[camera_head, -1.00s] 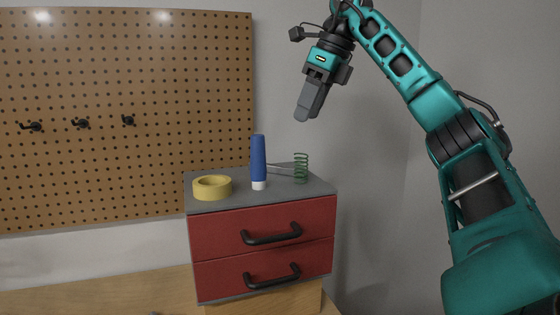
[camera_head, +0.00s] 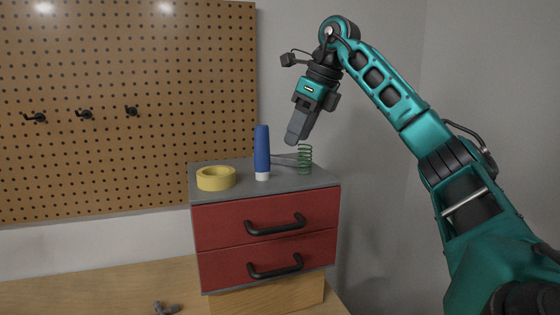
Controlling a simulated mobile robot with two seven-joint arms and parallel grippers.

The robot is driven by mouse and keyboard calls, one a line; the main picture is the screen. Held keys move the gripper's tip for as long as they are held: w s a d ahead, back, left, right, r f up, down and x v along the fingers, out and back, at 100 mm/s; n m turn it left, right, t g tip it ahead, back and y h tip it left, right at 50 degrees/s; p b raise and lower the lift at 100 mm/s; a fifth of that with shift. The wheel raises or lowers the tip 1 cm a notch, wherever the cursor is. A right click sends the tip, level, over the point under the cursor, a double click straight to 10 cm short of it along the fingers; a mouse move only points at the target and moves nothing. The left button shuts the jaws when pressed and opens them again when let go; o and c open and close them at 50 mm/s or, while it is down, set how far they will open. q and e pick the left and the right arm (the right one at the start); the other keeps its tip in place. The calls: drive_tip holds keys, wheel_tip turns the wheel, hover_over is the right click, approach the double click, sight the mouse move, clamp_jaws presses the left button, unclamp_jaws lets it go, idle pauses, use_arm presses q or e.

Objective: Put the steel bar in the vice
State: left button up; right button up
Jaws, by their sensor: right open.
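My right gripper (camera_head: 299,126) points down, open and empty, above the right part of the drawer cabinet (camera_head: 319,184). Its fingers overlap one another from this angle, and its tips are just above the green spring in the picture. A thin grey piece (camera_head: 284,161) lies on the cabinet top between the blue tube and the spring, partly hidden; I cannot tell for sure whether it is the steel bar. No vice can be clearly made out. A small grey metal part (camera_head: 165,308) shows at the bottom edge, cut off by the frame. My left gripper is not in view.
A yellow tape roll (camera_head: 216,178), an upright blue tube (camera_head: 262,150) and a green spring (camera_head: 305,160) stand on the cabinet. Two red drawers with black handles are shut. A pegboard (camera_head: 120,100) with hooks is on the wall. The wooden bench (camera_head: 90,285) is mostly clear at left.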

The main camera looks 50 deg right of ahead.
sight(291, 158)
drive_tip(key=x, duration=0.5)
drive_tip(key=shift+w+d, duration=0.1)
drive_tip(key=shift+w, duration=0.05)
drive_tip(key=shift+c, duration=0.2)
clamp_jaws()
